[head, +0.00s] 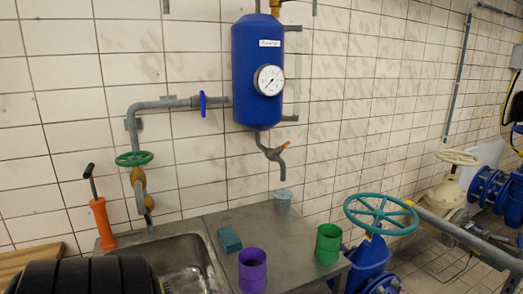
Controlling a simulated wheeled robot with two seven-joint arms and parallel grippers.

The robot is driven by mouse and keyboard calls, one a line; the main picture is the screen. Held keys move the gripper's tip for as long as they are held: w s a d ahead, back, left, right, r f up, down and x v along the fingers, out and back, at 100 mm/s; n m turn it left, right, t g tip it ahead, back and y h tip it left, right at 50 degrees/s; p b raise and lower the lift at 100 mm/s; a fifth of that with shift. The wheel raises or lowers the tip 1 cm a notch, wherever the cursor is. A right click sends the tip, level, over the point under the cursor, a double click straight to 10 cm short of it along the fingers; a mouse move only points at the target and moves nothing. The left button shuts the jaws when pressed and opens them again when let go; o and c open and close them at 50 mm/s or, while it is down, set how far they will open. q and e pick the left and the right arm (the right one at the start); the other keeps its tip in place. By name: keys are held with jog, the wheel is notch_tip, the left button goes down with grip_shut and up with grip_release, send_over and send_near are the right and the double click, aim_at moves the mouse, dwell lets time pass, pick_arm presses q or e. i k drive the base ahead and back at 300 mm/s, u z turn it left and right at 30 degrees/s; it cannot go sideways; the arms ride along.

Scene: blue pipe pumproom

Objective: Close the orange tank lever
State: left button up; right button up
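The blue tank (257,75) hangs on the tiled wall and carries a round white gauge (269,80). Below it, a grey outlet pipe with a tap (272,155) bends downward. The small orange lever (284,146) sits on this tap and slants up to the right. No gripper shows in the head view, so nothing is seen touching the lever.
A metal counter with a sink (185,262) stands below the tank. On it are a grey cup (283,197), a teal block (229,239), a purple cup (252,270) and a green cup (328,243). A green handwheel (381,214) stands at the right.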

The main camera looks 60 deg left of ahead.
aim_at(281, 149)
jog(key=u, duration=1.1)
